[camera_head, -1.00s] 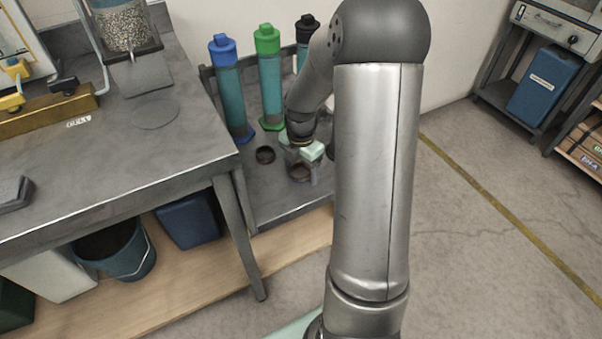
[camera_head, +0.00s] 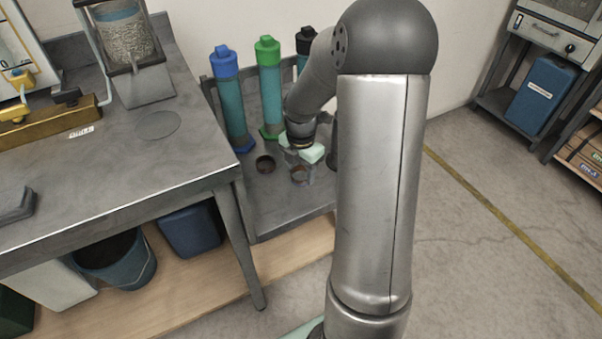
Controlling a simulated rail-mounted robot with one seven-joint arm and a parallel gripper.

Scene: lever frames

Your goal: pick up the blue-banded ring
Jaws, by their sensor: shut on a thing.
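My gripper (camera_head: 301,168) points down over the grey side stand (camera_head: 277,205) and is shut on a small dark ring (camera_head: 299,175). Its fingers and pale green pads partly cover this ring, and I cannot make out a blue band on it. No band colour shows clearly on that one either. I cannot tell for certain how far the held ring is above the surface.
Teal cylinders with a blue cap (camera_head: 231,105), a green cap (camera_head: 269,90) and a black cap (camera_head: 306,57) stand behind my gripper. The higher grey workbench (camera_head: 120,180) is at the left. The stand's front is clear.

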